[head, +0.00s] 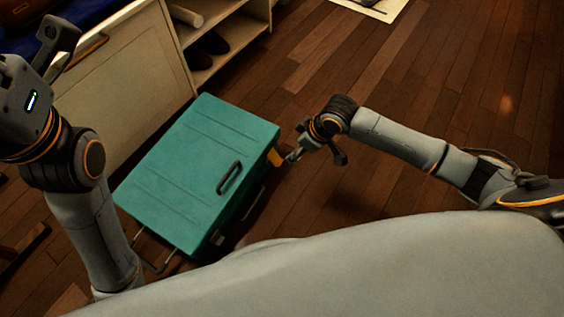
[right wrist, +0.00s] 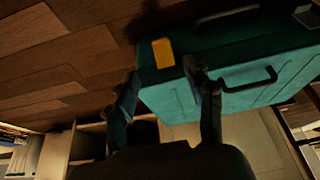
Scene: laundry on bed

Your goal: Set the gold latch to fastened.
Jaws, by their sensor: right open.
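A teal suitcase (head: 190,150) lies on the wooden floor with its lid looking closed and a dark handle (head: 229,178) showing. The gold latch (head: 275,157) is on its edge at the right corner. In the right wrist view the gold latch (right wrist: 163,53) is a plain yellow-gold block. Whether it is fastened cannot be made out. My right gripper (head: 316,160) is open and empty, just right of the latch. In the right wrist view its fingers (right wrist: 165,95) are spread, with the latch appearing between and beyond them. My left gripper (head: 48,45) is raised at upper left, its fingers only partly visible.
A second, greyish latch (right wrist: 306,16) is on the same suitcase. A cream cabinet with open shelves (head: 225,45) holding dark shoes stands behind the suitcase. A pale surface (head: 350,265) fills the front. The floor (head: 440,100) at the right is clear.

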